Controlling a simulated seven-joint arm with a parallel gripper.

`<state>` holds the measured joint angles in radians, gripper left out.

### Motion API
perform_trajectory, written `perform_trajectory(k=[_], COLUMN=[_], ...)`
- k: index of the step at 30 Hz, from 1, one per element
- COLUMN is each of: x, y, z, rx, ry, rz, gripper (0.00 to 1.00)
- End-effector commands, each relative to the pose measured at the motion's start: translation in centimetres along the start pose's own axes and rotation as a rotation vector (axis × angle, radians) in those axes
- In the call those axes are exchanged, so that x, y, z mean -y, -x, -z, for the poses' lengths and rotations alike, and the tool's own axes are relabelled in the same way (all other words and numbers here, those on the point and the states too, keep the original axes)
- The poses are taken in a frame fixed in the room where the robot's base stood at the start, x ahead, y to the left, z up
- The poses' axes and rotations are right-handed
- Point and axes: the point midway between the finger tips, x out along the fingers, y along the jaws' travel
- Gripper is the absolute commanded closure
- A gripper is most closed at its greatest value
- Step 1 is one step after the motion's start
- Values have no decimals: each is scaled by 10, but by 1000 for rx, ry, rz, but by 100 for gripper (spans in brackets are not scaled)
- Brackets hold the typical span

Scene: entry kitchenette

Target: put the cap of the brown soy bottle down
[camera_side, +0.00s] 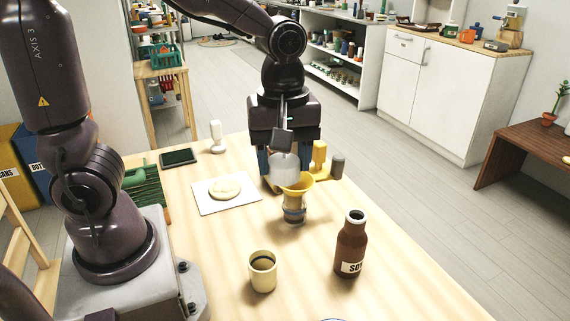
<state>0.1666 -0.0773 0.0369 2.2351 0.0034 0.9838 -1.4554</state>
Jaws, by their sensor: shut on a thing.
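The brown soy bottle (351,245) stands upright at the front right of the table, with its mouth open and no cap on it. My gripper (287,168) points down over the far part of the table, behind the yellow funnel. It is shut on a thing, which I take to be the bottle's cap. I cannot make out the cap clearly among the fingers and the objects around them.
The yellow funnel (297,182) sits on a small jar (294,208), close in front of my gripper. A yellow object (319,160) and a dark cylinder (338,166) stand to its right. A cream cup (263,271) and white board (237,205) are nearby. The right table edge is clear.

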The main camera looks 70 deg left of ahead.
Motion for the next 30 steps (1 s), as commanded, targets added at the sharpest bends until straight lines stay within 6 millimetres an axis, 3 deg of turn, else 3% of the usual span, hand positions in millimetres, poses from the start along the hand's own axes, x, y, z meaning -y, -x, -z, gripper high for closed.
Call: perform_trajectory(k=[11, 17, 24, 30], x=[0, -10, -30, -46], y=[-6, -59, -136, -181], z=[-8, -53, -112, -145], rx=[0, 0, 0, -1], ry=[-31, -225, -628, -924], rz=[3, 15, 13, 6], gripper=[71, 71, 71, 71])
